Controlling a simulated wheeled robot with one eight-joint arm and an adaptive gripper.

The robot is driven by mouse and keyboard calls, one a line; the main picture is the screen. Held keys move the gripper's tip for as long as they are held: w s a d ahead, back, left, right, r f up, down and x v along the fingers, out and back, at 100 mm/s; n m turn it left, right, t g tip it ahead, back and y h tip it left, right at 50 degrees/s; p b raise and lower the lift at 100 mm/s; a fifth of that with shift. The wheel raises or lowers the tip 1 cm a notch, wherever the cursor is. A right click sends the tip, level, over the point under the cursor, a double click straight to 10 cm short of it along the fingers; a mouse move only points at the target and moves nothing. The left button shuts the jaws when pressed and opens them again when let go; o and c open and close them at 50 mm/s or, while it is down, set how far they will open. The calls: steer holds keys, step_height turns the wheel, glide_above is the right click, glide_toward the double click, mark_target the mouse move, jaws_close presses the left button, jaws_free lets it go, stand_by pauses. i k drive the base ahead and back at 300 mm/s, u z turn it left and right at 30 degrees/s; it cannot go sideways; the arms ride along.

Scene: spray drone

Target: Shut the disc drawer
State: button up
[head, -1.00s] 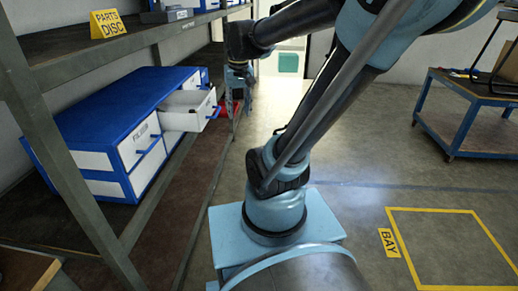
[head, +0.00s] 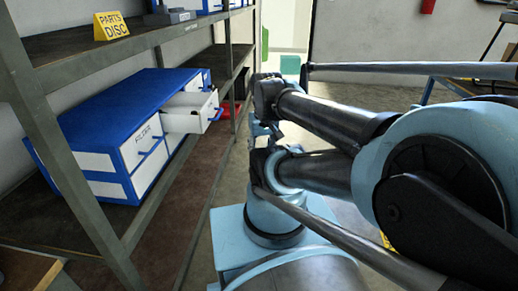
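A blue cabinet (head: 100,122) with white drawers stands on the middle shelf at the left. One upper drawer (head: 187,121) is pulled out toward the aisle, with a blue handle (head: 217,115) on its front. I cannot read a label on it. The drawer beside it (head: 141,147) is shut and bears a label that seems to read FILTER. My gripper (head: 263,134) hangs below my wrist, to the right of the open drawer's handle and apart from it in the picture. It is small and partly hidden, so its fingers are not clear.
A yellow PARTS DISC sign (head: 111,26) stands on the upper shelf. A red bin (head: 232,110) is behind the drawer. My arm covers much of the right side.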

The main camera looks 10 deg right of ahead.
mark_target(179, 108)
steer(key=z, duration=0.55)
steer(key=k, duration=1.3)
steer(key=u, duration=0.5)
steer(key=i, duration=1)
